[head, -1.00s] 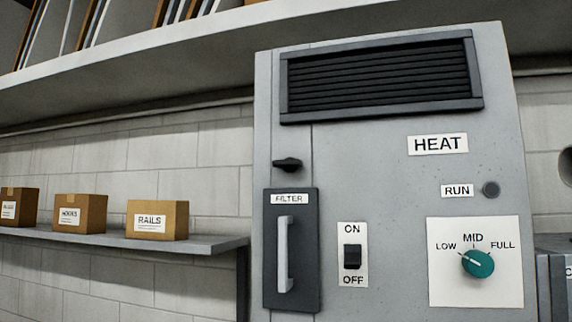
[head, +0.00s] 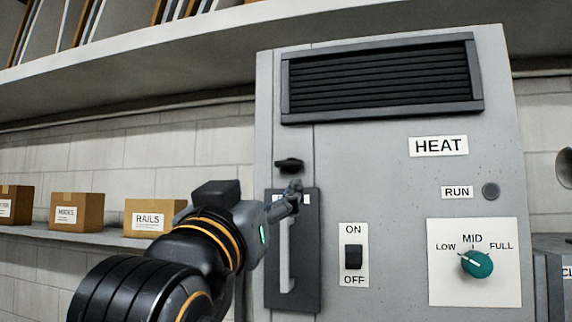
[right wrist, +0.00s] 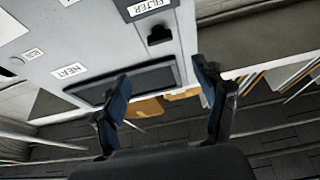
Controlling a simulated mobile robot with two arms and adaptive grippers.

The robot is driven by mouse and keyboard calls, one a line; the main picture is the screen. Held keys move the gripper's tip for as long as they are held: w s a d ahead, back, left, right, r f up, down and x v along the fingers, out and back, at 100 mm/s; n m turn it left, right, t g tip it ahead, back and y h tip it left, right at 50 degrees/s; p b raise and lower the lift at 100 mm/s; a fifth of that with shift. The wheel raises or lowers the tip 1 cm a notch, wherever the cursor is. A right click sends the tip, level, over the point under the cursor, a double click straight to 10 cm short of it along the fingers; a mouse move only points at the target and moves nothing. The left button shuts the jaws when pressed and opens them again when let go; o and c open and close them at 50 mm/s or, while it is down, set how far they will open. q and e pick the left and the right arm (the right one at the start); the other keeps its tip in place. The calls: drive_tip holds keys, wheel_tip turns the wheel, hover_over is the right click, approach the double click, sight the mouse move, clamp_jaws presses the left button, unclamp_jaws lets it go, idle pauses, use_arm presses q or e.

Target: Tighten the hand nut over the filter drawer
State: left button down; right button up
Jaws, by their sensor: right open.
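The hand nut (head: 289,165) is a small black knob on the grey heater cabinet, just above the dark filter drawer (head: 306,250) with its pale vertical handle. My right gripper (head: 297,190) is in front of the drawer's top edge, a little below the nut, and covers most of the FILTER label. In the right wrist view the nut (right wrist: 159,35) shows beyond the fingers, and my right gripper (right wrist: 164,80) is open with nothing between its fingers. The nut is apart from the fingers. My left gripper is in neither view.
The cabinet front also holds an ON/OFF switch (head: 353,257), a RUN button (head: 490,190), a teal dial (head: 477,263) pointing near LOW, and a louvred vent (head: 380,77). Labelled cardboard boxes (head: 76,212) stand on a shelf at left. A higher shelf runs along the top.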

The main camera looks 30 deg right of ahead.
sight(287, 165)
drive_tip(key=p+x, duration=0.7)
drive_tip(key=x, duration=0.6)
drive_tip(key=shift+w+d+f, duration=0.1)
drive_tip(key=shift+w+d, duration=0.25)
drive_tip(key=shift+w, duration=0.05)
